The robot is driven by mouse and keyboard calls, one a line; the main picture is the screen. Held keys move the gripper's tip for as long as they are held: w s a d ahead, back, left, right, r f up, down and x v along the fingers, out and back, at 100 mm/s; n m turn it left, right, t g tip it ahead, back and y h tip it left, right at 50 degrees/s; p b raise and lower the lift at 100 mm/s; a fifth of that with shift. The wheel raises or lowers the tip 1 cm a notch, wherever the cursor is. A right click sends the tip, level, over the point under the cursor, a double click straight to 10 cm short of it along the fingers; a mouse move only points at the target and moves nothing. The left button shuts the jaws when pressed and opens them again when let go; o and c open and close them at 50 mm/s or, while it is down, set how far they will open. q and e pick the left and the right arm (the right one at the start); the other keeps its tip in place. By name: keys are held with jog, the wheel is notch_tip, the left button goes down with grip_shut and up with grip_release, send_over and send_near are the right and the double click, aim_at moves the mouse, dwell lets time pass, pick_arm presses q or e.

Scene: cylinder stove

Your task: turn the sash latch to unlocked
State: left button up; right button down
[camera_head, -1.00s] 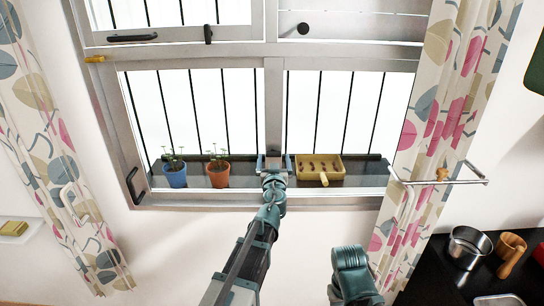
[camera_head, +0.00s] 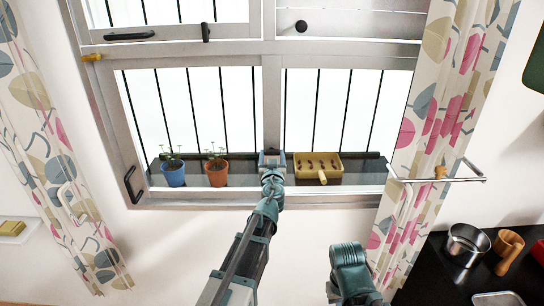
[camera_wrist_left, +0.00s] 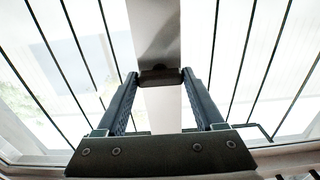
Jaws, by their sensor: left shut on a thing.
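My left gripper (camera_head: 271,156) is at the middle post of the window, just above the sill. In the left wrist view its two fingers (camera_wrist_left: 160,75) are shut on a small dark latch piece (camera_wrist_left: 160,77), which lies crosswise on the pale post. In the head view the gripper hides this piece, and I cannot tell its turn position. Another small dark catch (camera_head: 206,32) stands upright on the upper left frame rail. My right gripper is not in view; only a part of my right arm shows at the bottom.
A blue pot (camera_head: 173,174) and a terracotta pot (camera_head: 216,172) with plants stand on the sill left of the gripper. A yellow tray (camera_head: 315,166) with a handle sits close on its right. Patterned curtains hang on both sides, with a rail (camera_head: 440,179) by the right one.

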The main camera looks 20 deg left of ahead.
pick_arm(q)
jog(key=m, duration=1.4)
jog(key=shift+m, duration=1.9)
jog(key=o, duration=1.4)
